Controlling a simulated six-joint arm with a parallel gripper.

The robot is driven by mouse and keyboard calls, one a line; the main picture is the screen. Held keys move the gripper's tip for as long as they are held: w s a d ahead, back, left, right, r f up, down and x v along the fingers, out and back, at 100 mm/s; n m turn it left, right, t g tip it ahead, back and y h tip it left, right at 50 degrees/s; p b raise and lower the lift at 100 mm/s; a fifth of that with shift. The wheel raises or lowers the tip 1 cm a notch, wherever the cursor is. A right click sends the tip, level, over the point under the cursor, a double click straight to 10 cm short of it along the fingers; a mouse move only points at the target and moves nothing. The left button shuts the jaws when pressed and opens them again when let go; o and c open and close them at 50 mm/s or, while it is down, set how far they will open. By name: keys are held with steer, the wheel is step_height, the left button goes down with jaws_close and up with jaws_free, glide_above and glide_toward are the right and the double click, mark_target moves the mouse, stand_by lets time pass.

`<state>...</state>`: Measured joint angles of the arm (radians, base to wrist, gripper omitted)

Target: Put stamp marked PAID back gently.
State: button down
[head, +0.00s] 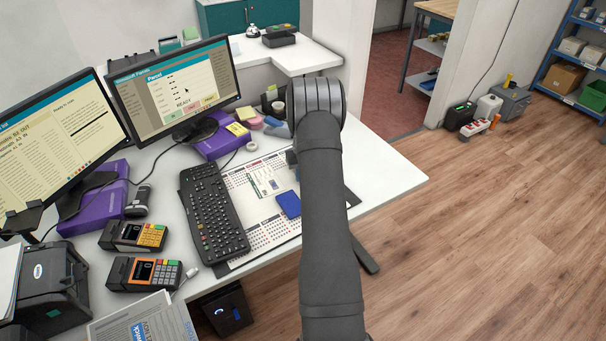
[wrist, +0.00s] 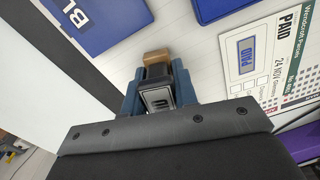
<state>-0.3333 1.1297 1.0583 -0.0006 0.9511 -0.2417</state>
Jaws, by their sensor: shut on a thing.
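In the wrist view my gripper (wrist: 157,88) is shut on a stamp (wrist: 158,100) with a black and grey body; a brown block shows at its far end between the blue-grey fingers. No PAID marking can be read on the stamp itself. Whether it touches the surface below cannot be told. A paper with a blue PAID imprint (wrist: 247,56) lies to the right of the gripper. In the head view my arm hides the held stamp and most of the gripper. The stamp's resting place cannot be made out.
In the head view a blue item (head: 288,204) lies on the printed desk mat (head: 262,238).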

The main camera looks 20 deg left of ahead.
steer(key=shift+f, duration=0.15)
stand_by(0.8)
steer(key=c, duration=1.1)
jaws_free()
steer(key=shift+o, duration=0.2)
step_height(320, 180, up, 17)
steer(key=shift+r, duration=0.2)
steer(key=shift+f, duration=0.1)
step_height(320, 180, down, 17)
steer(key=shift+f, duration=0.15)
